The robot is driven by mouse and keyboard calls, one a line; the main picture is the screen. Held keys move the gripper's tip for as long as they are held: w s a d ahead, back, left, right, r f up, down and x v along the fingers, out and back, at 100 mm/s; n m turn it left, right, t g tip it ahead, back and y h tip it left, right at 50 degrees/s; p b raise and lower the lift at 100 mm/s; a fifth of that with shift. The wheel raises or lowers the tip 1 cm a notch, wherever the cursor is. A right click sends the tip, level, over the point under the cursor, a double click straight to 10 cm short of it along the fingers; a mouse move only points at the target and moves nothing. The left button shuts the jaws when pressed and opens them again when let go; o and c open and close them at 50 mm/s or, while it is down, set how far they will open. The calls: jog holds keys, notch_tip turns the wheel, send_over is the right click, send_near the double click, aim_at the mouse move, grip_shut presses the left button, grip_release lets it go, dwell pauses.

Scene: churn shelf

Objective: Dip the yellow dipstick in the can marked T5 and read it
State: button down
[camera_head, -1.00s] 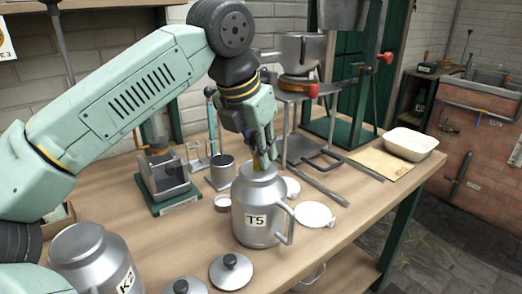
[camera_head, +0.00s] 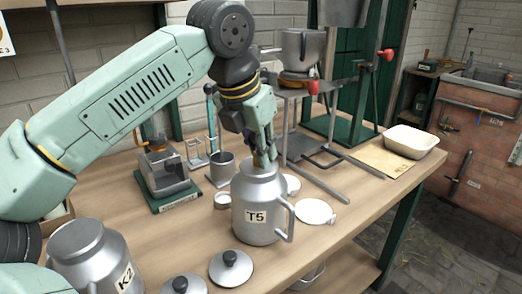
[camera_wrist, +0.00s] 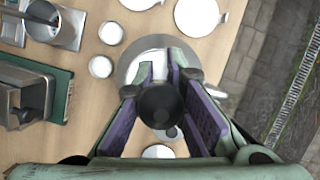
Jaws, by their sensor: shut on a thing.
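The metal can marked T5 (camera_head: 255,234) stands upright on the bench, with its handle to the right and its mouth uncovered. My gripper (camera_head: 264,155) is pointing down right over its mouth. It is shut on the dipstick (camera_head: 257,161), of which only a small brownish-yellow bit shows at the fingertips in the head view. In the wrist view a dark round end of it (camera_wrist: 160,104) sits between the purple-padded fingers. The lower part of the dipstick is hidden, seemingly inside the can. The can's rim shows behind the fingers in the wrist view (camera_wrist: 124,70).
Another can marked K2 (camera_head: 92,262) stands at the front left. Two knobbed lids (camera_head: 231,268) lie near the front edge. A green-based device (camera_head: 163,178) and a small metal cup (camera_head: 221,168) stand left; a metal stand (camera_head: 300,95), white discs and a white basin (camera_head: 411,141) are right.

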notch_tip(320, 180, up, 14)
jog(key=p, duration=1.1)
jog(key=shift+r+p, duration=0.7)
jog(key=shift+r, duration=1.8)
